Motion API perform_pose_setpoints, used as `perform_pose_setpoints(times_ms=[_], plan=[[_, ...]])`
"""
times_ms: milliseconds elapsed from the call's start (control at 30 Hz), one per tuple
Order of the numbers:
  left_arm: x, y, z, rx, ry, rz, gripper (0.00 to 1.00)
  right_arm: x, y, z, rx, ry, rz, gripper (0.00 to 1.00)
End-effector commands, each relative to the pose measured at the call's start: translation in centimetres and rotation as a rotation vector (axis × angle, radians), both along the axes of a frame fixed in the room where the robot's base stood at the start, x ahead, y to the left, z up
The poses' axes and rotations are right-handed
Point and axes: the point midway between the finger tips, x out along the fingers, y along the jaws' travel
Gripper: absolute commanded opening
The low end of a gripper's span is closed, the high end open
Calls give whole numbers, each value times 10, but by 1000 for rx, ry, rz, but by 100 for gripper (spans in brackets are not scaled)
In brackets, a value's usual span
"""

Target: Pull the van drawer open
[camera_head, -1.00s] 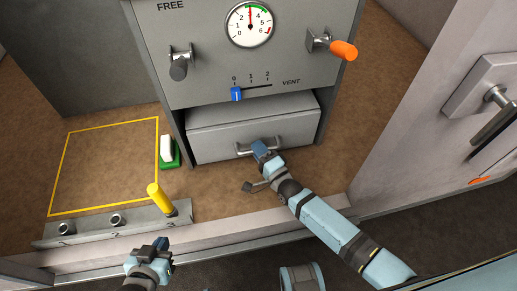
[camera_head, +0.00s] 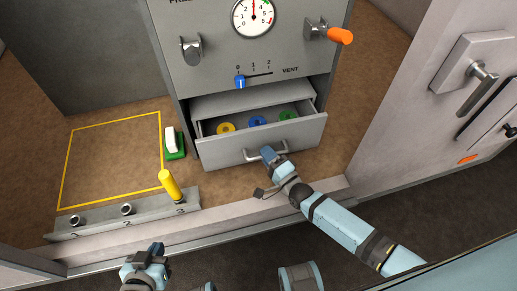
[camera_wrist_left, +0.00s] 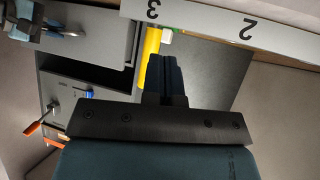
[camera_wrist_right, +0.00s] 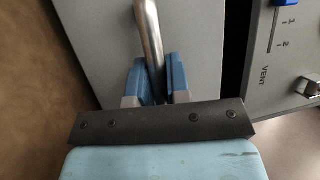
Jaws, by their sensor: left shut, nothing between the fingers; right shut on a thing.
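The grey van drawer (camera_head: 228,152) stands partly open below the panel, and its inside shows. A yellow ring (camera_head: 226,128), a blue ring (camera_head: 257,121) and a green ring (camera_head: 288,116) lie in it. My right gripper (camera_head: 268,154) is shut on the drawer's metal handle (camera_head: 281,150). In the right wrist view the handle bar (camera_wrist_right: 150,35) runs between the fingers (camera_wrist_right: 155,82). My left gripper (camera_head: 157,248) is shut and empty, low at the left, apart from the drawer. Its closed fingers also show in the left wrist view (camera_wrist_left: 165,78).
Above the drawer is a grey panel with a gauge (camera_head: 253,17), a blue vent slider (camera_head: 240,82) and an orange-handled knob (camera_head: 339,36). A green-and-white block (camera_head: 174,143) lies left of the drawer. A yellow peg (camera_head: 169,184) stands on a metal rail (camera_head: 95,226). A door is at right.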

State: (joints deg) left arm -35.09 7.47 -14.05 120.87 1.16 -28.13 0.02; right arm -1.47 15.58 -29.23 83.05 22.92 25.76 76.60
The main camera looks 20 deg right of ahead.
Motion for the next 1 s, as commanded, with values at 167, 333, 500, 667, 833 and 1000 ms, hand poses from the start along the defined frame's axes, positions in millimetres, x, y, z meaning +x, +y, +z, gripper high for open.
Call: perform_pose_setpoints(times_ms=[167, 333, 500, 667, 833, 1000], plan=[[-1, 0, 8, -4, 9, 3, 0, -30, -3, 2, -1, 3, 2, 0], [-1, 0, 13, -10, 19, 10, 0, -67, -3, 2, 0, 4, 3, 0], [-2, 0, 11, -15, 34, 17, 0, -95, -3, 2, 0, 2, 2, 0], [-1, 0, 14, -19, 36, 21, 0, -111, -3, 1, 0, 0, 1, 0], [-1, 1, 14, -19, 38, 23, 0, -118, -3, 0, -1, 0, 1, 0], [-1, 2, 12, -15, 40, 20, 0, -119, -3, 0, -1, -1, 1, 0]])
